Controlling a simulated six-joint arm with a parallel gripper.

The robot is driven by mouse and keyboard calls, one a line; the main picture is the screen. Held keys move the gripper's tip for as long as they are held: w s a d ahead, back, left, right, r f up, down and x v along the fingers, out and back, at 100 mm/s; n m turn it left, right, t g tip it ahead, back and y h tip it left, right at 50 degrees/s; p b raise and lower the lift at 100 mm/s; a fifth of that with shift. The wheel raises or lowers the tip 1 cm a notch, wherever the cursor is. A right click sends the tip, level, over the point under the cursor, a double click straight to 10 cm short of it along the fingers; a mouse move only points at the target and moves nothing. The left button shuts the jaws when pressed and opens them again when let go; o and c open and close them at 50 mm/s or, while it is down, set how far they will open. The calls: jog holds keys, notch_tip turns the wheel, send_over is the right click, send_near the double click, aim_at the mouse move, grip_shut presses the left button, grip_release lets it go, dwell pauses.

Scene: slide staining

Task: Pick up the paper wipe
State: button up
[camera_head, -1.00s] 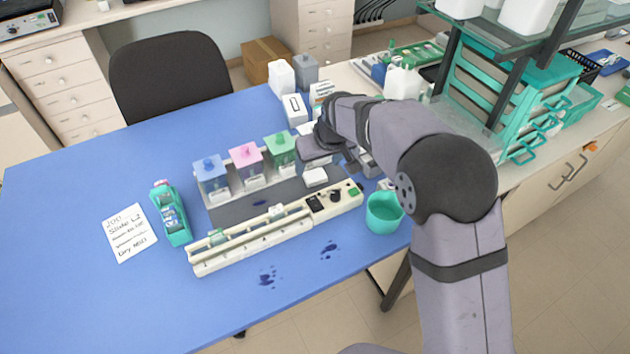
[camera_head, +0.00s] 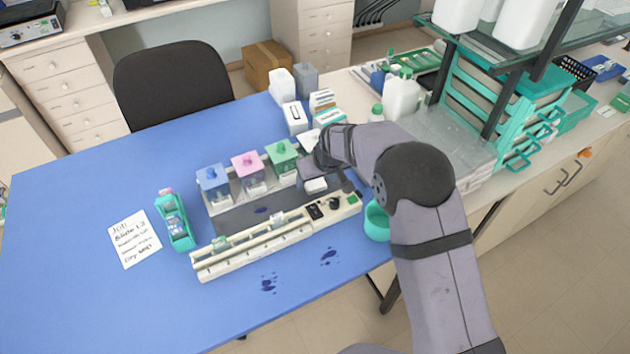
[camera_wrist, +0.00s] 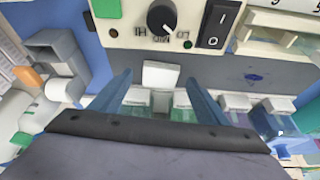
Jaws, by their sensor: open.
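A small white folded pad, which looks like the paper wipe (camera_head: 316,186), lies on the grey strip behind the long cream device, near its dial. In the wrist view the white pad (camera_wrist: 162,75) shows between my two blue fingers. My gripper (camera_head: 310,171) is open and just behind and above the pad in the head view. The fingers stand apart on either side of the pad in the wrist view. I cannot tell how far above it they are. Part of the pad's far side is hidden by the gripper.
Blue (camera_head: 213,183), pink (camera_head: 247,166) and green-lidded (camera_head: 283,155) jars stand left of my gripper. The cream device (camera_head: 275,237) with its dial lies in front. A teal cup (camera_head: 376,222) is partly hidden by my arm. The blue table (camera_head: 90,290) is clear at front left.

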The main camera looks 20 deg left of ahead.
aim_at(317, 186)
jog(key=shift+w+a+f, duration=0.15)
jog(key=shift+f, duration=0.35)
jog(key=c, duration=1.1)
notch_tip(317, 186, up, 10)
jog(key=b, duration=0.3)
